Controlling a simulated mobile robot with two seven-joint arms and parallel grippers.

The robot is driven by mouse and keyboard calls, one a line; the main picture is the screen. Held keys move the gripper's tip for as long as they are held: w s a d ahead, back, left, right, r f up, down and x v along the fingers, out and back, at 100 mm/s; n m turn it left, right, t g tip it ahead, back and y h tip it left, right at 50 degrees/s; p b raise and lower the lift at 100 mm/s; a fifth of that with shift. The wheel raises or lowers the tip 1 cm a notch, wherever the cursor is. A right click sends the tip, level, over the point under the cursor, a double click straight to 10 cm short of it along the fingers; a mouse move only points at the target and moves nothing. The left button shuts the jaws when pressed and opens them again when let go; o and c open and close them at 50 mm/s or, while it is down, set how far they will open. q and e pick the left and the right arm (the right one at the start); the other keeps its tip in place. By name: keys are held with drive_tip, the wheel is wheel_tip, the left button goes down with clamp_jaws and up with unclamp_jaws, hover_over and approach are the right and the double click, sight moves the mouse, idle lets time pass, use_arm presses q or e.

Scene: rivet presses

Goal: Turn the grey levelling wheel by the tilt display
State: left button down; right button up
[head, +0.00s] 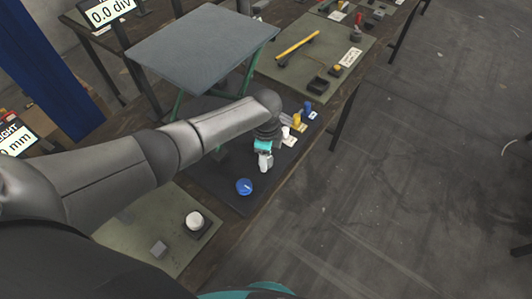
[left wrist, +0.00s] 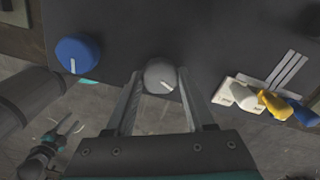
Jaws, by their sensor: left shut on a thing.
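My left gripper (head: 265,161) is over the dark panel (head: 217,190) in the head view. In the left wrist view its two fingers (left wrist: 160,80) are shut on the round grey levelling wheel (left wrist: 160,75), one on each side. A pale pointer line on the wheel slants down to the right. The tilt display (head: 108,11) reads 0.0 div at the top left. My right gripper (left wrist: 69,128) shows small at the lower left of the left wrist view, with its fingers apart and empty.
A blue knob (head: 244,186) sits on the same panel, also in the left wrist view (left wrist: 78,54). White, yellow (head: 298,121) and blue levers stand beyond the gripper. A grey raised plate (head: 205,45) is behind. A white knob (head: 194,220) is nearer. Open floor lies right.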

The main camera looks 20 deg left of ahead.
use_arm(q)
drive_tip(key=shift+n, duration=0.6)
drive_tip(key=shift+a+p, duration=0.1)
drive_tip(key=shift+p, duration=0.2)
drive_tip(key=shift+c, duration=1.3)
unclamp_jaws()
drive_tip(key=shift+r, duration=0.5)
wheel_tip(320, 180, up, 14)
drive_tip(key=p, duration=0.2)
drive_tip(key=shift+r, duration=0.15)
